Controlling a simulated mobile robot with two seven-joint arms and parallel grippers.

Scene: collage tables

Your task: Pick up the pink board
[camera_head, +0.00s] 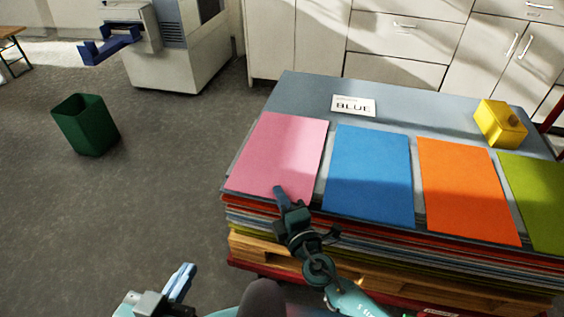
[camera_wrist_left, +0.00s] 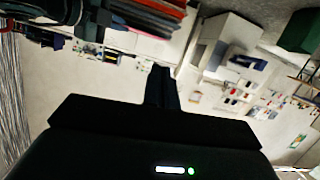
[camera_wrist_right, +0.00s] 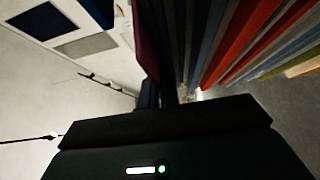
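The pink board (camera_head: 285,150) lies flat on top of the stack, leftmost of the coloured boards in the head view. My right gripper (camera_head: 281,193) is at its near edge, with one finger showing over the pink surface. The other finger is hidden there. In the right wrist view the dark fingers (camera_wrist_right: 160,92) are at the board edges, with a dark reddish edge running down to them. I cannot tell whether they are closed on it. My left gripper (camera_head: 183,272) is low, left of the stack, shut and empty; its fingers also show together in the left wrist view (camera_wrist_left: 162,88).
Blue (camera_head: 369,175), orange (camera_head: 465,190) and green (camera_head: 540,195) boards lie to the right. The layered stack sits on a wooden pallet (camera_head: 300,262). A green bin (camera_head: 86,124) stands on open floor at left.

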